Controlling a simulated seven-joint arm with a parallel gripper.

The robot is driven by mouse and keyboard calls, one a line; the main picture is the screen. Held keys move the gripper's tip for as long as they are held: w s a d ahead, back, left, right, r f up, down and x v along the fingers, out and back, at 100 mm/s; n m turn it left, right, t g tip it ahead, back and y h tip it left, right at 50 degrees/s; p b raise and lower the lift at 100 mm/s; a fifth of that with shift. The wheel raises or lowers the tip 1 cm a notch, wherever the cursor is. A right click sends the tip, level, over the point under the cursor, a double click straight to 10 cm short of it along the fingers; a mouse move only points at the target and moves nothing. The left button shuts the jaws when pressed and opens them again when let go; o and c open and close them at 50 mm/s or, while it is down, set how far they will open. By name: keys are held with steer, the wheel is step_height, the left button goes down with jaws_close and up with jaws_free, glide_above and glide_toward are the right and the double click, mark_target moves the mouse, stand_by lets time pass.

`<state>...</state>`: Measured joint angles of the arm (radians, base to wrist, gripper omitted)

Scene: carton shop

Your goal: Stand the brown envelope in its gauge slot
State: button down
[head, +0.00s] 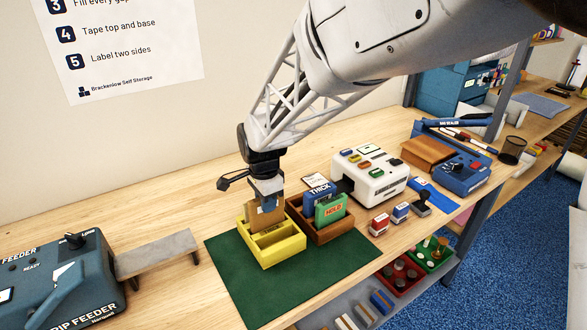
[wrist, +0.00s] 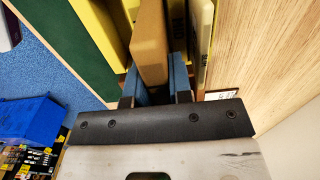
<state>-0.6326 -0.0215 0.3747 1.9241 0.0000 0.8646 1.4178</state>
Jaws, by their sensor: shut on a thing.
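The brown envelope (head: 262,219) stands upright at the back of the yellow slotted gauge (head: 285,256) in the head view. My gripper (head: 267,200) is above the gauge's back, shut on the envelope's upper part. In the wrist view, the envelope (wrist: 150,45) runs between my blue fingers (wrist: 155,82), with yellow gauge walls (wrist: 97,30) beside it. The envelope's lower edge is hidden, so I cannot tell how deep it sits or whether it touches the gauge floor. The gauge's front compartments look empty.
A brown wooden box (head: 328,237) stands right beside the gauge, holding a blue THICK card (head: 320,190) and a green HOLD card (head: 331,209). A green mat (head: 235,277) lies under both. A grey ramp (head: 160,254) is at left. Stamps (head: 380,225) stand at right.

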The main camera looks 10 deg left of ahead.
steer(key=shift+f, duration=1.25)
stand_by(0.7)
steer(key=c, duration=0.9)
jaws_free()
steer(key=shift+c, duration=0.2)
steer(key=shift+r, duration=0.1)
steer(key=shift+r, duration=2.9)
